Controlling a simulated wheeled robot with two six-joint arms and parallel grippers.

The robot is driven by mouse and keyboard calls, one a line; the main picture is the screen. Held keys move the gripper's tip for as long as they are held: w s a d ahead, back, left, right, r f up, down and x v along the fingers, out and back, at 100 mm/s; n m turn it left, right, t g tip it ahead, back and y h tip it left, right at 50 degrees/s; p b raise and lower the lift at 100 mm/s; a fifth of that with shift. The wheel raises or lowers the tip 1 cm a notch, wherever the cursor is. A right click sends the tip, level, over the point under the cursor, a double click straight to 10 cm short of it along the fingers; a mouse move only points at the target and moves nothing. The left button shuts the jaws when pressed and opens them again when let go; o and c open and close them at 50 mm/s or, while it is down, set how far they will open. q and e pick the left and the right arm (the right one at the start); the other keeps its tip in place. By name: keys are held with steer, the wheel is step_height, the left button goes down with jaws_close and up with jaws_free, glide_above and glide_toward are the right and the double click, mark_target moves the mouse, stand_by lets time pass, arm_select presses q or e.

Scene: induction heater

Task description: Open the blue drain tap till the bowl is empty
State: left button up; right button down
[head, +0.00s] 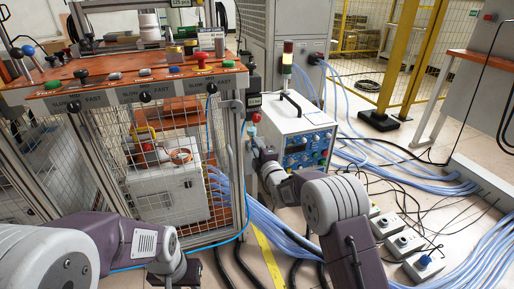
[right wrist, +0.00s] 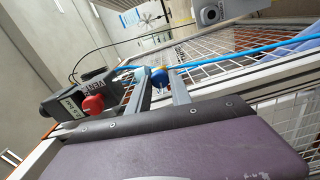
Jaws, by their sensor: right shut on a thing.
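The blue drain tap shows in the right wrist view as a small round blue knob (right wrist: 158,77) between the fingertips. My right gripper (right wrist: 160,86) is shut on this knob, one finger on each side. In the head view my right gripper (head: 256,141) is at the right front post of the machine, below a small red knob; the blue tap is hidden there.
A red knob (right wrist: 92,104) on a dark block marked VENT sits beside my right gripper. A light blue hose (right wrist: 235,58) runs past the fingers. A white control box (head: 298,132) stands right of the post. Pale blue cables cover the floor.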

steer(key=shift+n, duration=0.5)
steer(key=shift+f, duration=0.1)
steer(key=c, duration=1.2)
jaws_free()
steer(key=shift+o, duration=0.2)
steer(key=b+v, duration=0.5)
steer(key=v, duration=0.4)
